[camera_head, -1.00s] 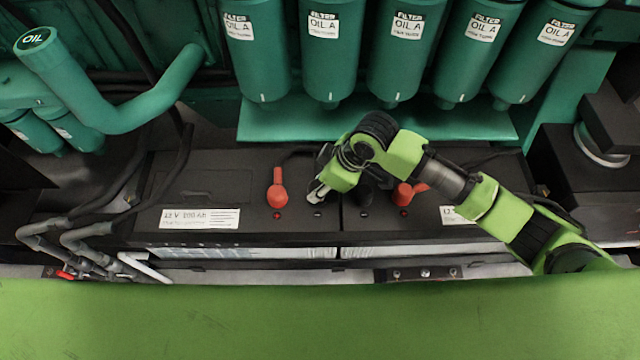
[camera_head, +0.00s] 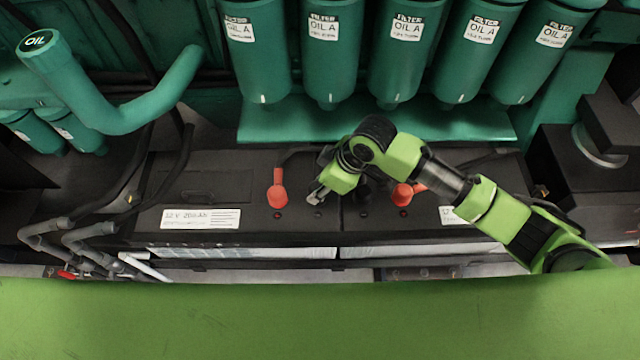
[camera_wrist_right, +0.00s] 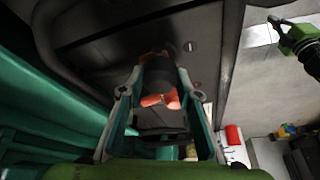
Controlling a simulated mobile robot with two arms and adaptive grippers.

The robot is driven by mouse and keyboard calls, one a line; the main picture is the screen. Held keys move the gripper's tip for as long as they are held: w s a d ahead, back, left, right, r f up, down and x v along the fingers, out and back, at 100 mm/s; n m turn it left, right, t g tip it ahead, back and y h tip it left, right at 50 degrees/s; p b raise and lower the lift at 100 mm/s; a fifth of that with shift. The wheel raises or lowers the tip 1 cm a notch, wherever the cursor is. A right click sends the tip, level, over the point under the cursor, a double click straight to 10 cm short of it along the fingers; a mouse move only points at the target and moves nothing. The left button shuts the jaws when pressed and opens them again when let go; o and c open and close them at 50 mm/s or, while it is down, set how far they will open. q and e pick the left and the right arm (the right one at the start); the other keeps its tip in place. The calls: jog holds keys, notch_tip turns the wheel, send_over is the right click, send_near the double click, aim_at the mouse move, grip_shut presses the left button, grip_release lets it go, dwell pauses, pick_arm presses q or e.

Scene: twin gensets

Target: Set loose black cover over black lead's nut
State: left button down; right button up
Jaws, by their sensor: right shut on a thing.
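My right gripper (camera_head: 318,192) reaches in from the right, low over the battery tops, between two red covers. In the right wrist view, its two fingers (camera_wrist_right: 159,95) stand either side of the dark, rounded loose black cover (camera_wrist_right: 158,72), shut on it. Orange-red parts show just beyond or below this cover. In the head view, the gripper hides the cover and I cannot make out the black lead's nut. A dark upright piece (camera_head: 365,190) stands just right of the gripper. A green and black arm part, probably my left gripper (camera_wrist_right: 297,38), shows in the wrist view; its jaws are unclear.
A left red cover (camera_head: 277,195) and a right red cover (camera_head: 402,195) stand on the black batteries (camera_head: 205,180). Green oil filters (camera_head: 333,50) and their ledge (camera_head: 290,122) bound the space behind. A green pipe (camera_head: 130,115) and grey conduits lie left.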

jog(key=shift+f, duration=0.15)
jog(key=shift+f+b, duration=0.3)
jog(key=shift+f, duration=0.45)
jog(key=o, duration=1.3)
jog(key=shift+o, duration=0.2)
notch_tip(320, 180, up, 7)
jog(key=p, duration=0.8)
